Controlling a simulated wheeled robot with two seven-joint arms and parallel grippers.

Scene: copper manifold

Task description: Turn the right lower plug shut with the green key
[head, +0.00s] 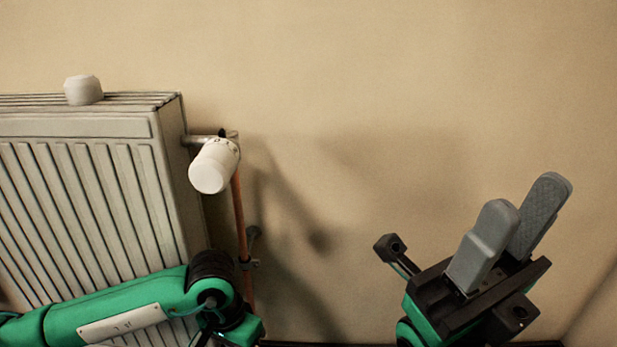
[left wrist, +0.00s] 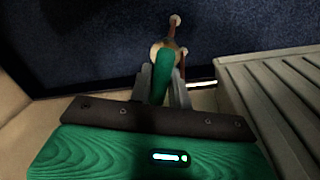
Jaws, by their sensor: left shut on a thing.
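In the left wrist view, my left gripper (left wrist: 158,76) is shut on the green key (left wrist: 163,70), which sits between its two grey fingers and points away from the camera. Just beyond the key is a pale, brassy round part (left wrist: 155,49) close to copper pipes. I cannot tell whether the key touches it, and no plug shows clearly. In the head view, my left arm crosses the lower left, with its gripper out of sight below the frame. My right gripper (head: 526,196) is open and empty in front of the wall.
A ribbed radiator (head: 90,128) stands at the left in the head view, with a white cap (head: 83,90) on top. A white valve head (head: 213,166) and a copper pipe (head: 241,215) are at its right side. Dark blue floor (left wrist: 90,50) shows below. The wall's middle is clear.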

